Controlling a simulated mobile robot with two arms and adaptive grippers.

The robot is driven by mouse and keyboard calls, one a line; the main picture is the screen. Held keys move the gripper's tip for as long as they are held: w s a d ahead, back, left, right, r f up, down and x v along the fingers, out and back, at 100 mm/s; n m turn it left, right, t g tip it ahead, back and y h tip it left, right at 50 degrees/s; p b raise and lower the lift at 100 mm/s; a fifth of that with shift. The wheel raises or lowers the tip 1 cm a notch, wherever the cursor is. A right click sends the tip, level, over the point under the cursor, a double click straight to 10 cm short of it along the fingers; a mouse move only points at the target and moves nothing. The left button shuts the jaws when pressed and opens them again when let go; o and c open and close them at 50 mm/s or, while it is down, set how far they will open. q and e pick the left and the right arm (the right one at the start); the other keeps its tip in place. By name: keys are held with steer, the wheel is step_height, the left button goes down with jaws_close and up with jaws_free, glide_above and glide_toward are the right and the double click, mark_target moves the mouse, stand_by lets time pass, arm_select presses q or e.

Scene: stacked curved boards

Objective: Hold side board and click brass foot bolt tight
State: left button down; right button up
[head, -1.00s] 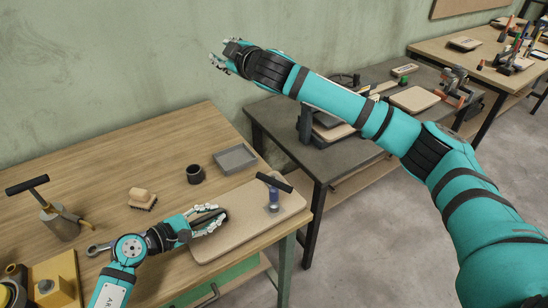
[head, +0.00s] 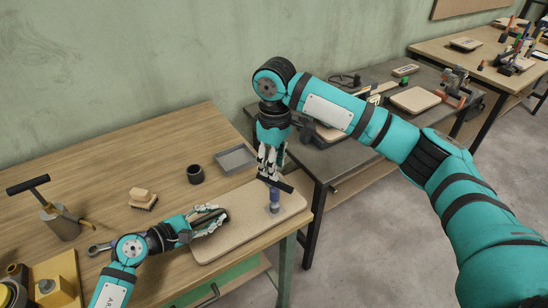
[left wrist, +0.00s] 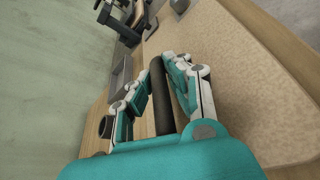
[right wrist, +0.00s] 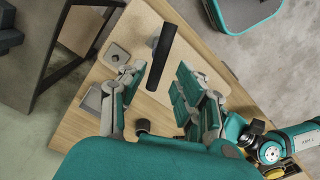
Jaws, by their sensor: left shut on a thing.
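A pale speckled board (head: 222,248) lies flat on the near right of the wooden bench. My left gripper (head: 217,218) is shut on a dark bar (left wrist: 160,95) at the board's left part. My right gripper (head: 268,174) points down just above the crossbar; its fingers are apart in the right wrist view (right wrist: 158,88), with the black crossbar (right wrist: 163,58) beyond them. I cannot make out a brass bolt; the tool's foot is too small to tell.
A T-handled pot (head: 60,222), a wrench (head: 98,248) and a yellow block (head: 56,280) are at left. A grey bench (head: 345,155) stands behind at right.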

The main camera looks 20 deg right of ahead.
steer(key=shift+f, duration=2.8)
jaws_close()
